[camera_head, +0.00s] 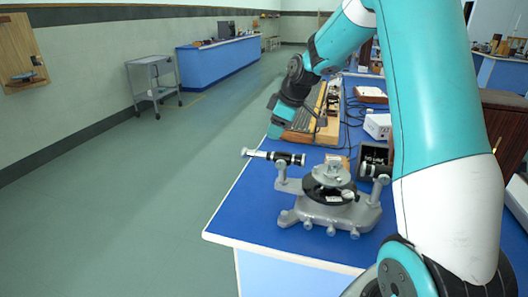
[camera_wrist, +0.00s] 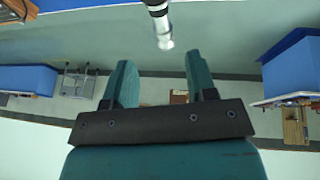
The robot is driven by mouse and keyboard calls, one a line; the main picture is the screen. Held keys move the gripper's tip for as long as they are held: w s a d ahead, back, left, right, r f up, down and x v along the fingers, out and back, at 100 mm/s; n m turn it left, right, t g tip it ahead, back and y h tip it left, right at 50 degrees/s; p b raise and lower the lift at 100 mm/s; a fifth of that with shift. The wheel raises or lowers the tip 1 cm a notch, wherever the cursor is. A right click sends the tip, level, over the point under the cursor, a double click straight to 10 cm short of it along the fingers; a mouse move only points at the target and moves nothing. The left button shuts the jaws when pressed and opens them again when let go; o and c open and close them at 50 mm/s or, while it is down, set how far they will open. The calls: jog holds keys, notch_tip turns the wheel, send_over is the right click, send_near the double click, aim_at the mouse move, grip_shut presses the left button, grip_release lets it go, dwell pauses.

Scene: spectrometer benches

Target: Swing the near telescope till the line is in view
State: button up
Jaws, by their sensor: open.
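A grey spectrometer (camera_head: 330,196) with a round dark table stands near the front of the blue bench. Its near telescope (camera_head: 272,156), a black and white tube, points left past the bench edge. A second short tube (camera_head: 375,171) sits on its right side. My gripper (camera_head: 277,122) hangs above and behind the telescope, apart from it. In the wrist view my gripper (camera_wrist: 162,75) shows two teal fingers spread apart with nothing between them. A black and white tube end (camera_wrist: 161,25), apparently the telescope's, lies beyond the fingertips there. The eyepiece view and any line are not visible.
A dark box (camera_head: 372,153) stands close behind the spectrometer's right tube. A white box (camera_head: 378,126), cables and a wooden-based apparatus (camera_head: 318,125) lie farther back on the bench. The floor (camera_head: 130,215) left of the bench is clear; a metal cart (camera_head: 153,78) stands far off.

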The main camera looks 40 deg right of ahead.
aim_at(264, 153)
jog(key=p+x, duration=0.1)
jog(key=x, duration=0.9)
jog(key=shift+w+f, duration=0.15)
jog(key=shift+f, duration=0.15)
jog(key=shift+a, duration=0.1)
grip_shut()
